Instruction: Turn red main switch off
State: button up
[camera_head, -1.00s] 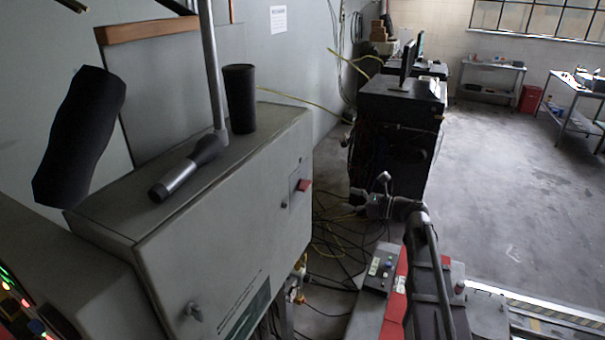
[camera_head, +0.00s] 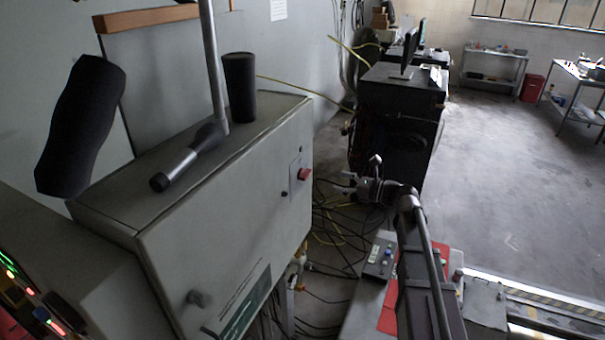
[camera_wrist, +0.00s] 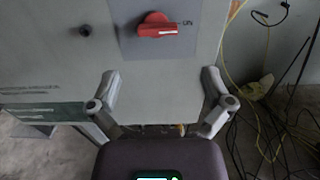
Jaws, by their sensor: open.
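The red main switch (camera_head: 304,174) is a rotary handle on a grey plate on the front of the grey cabinet (camera_head: 215,215). In the wrist view the red switch (camera_wrist: 158,26) sits at the top centre. Its handle lies nearly level and points right to a small mark that looks like ON. My gripper (camera_head: 354,178) is to the right of the switch, in front of the cabinet and apart from it. In the wrist view my gripper (camera_wrist: 160,75) has its two fingers spread wide with nothing between them, below the switch in the picture.
A dark knob (camera_wrist: 85,31) sits beside the switch plate. A black cup-like cylinder (camera_head: 240,92) and a metal tool (camera_head: 185,165) are on the cabinet top. Yellow and black cables (camera_head: 335,225) hang and lie right of the cabinet. A black machine (camera_head: 400,115) stands behind.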

aim_at(309, 174)
jog(key=x, duration=1.1)
jog(key=shift+c, duration=0.2)
